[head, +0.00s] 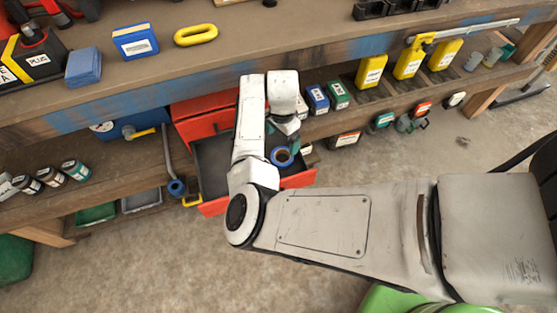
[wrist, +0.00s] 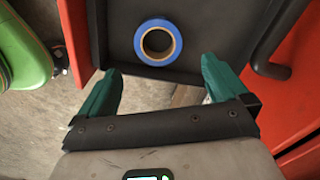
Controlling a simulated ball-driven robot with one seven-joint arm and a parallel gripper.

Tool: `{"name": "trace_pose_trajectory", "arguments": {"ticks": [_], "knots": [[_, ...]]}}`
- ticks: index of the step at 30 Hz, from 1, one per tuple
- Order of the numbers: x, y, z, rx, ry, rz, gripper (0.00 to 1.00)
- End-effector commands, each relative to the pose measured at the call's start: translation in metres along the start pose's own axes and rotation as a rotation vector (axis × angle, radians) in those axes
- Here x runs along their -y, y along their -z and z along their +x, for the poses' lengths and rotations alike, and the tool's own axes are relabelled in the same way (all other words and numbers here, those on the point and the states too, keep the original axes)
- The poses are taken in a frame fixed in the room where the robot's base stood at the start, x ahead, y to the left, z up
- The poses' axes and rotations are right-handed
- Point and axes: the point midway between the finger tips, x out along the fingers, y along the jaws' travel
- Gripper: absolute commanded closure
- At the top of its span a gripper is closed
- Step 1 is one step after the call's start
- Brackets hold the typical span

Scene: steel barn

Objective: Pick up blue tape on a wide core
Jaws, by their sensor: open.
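The blue tape (wrist: 138,42) is a blue ring around a wide tan core. It lies flat on the dark floor of an open drawer (wrist: 220,25), towards the top middle of the wrist view. In the head view the tape (head: 275,157) shows in the red-fronted drawer (head: 298,181), just below my wrist. My gripper (wrist: 161,76) is open, with teal fingers spread wide and nothing between them. In the wrist view the tape lies beyond the fingertips, roughly centred between them and apart from them. In the head view my arm hides most of the fingers.
The drawer belongs to a red tool chest (head: 205,113) under a wooden workbench (head: 300,40). Red drawer sides and a dark handle (wrist: 290,35) flank the tape. Bottles and boxes stand on the lower shelf. A green object (wrist: 20,60) is at the wrist view's left.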

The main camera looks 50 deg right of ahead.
Motion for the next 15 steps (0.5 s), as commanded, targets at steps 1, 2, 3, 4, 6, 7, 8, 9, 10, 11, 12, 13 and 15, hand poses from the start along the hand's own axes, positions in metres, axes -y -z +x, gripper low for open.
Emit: {"name": "trace_pose_trajectory", "arguments": {"ticks": [1, 2, 3, 4, 6, 7, 8, 9, 10, 11, 12, 13, 15], "knots": [[-0.001, 0.001, 0.011, 0.001, -0.003, 0.0, 0.0], [-0.001, 0.001, 0.016, 0.0, -0.002, -0.001, 0.0], [-0.001, 0.001, 0.022, 0.001, -0.003, -0.001, 0.0], [-0.001, 0.001, 0.026, 0.001, -0.003, -0.002, 0.0], [-0.001, 0.001, 0.034, 0.0, -0.002, -0.002, 0.0], [-0.001, 0.001, 0.036, 0.0, -0.002, -0.002, 0.0], [-0.001, 0.001, 0.038, 0.0, -0.001, -0.002, 0.0], [-0.001, 0.001, 0.04, -0.001, 0.0, -0.002, 0.0], [-0.001, 0.001, 0.042, -0.001, 0.0, -0.002, 0.0], [-0.001, 0.001, 0.043, -0.001, 0.0, -0.001, 0.0], [-0.001, 0.001, 0.047, 0.0, 0.0, -0.001, 0.0], [-0.002, 0.0, 0.05, 0.0, -0.001, -0.002, 0.0], [-0.003, 0.0, 0.06, 0.0, 0.0, -0.002, 0.0]]}}
